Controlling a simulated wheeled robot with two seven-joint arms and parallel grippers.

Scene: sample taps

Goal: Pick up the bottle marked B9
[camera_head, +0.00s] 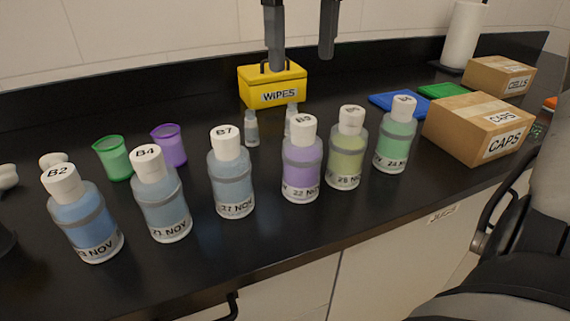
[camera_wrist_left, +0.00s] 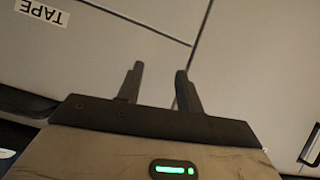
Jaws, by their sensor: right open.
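The bottle marked B9 (camera_head: 301,165) stands upright on the dark counter in the head view, with a white cap, purple liquid and a "22 NOV" label. It is in the row between bottle B7 (camera_head: 231,178) and a yellow-green bottle (camera_head: 346,155). My right gripper (camera_head: 300,62) points down from the top edge, open and empty. In the picture its fingers are above B9, near the yellow wipes box, and apart from the bottle. My left gripper (camera_wrist_left: 160,68) shows in the left wrist view, fingers apart with nothing between them, before pale cabinet fronts.
Bottles B4 (camera_head: 162,200) and B2 (camera_head: 83,220) stand to the left; a green bottle (camera_head: 395,140) stands to the right. Behind are small clear bottles, the yellow wipes box (camera_head: 259,90), and green and purple beakers. A caps carton (camera_head: 470,128) stands at right.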

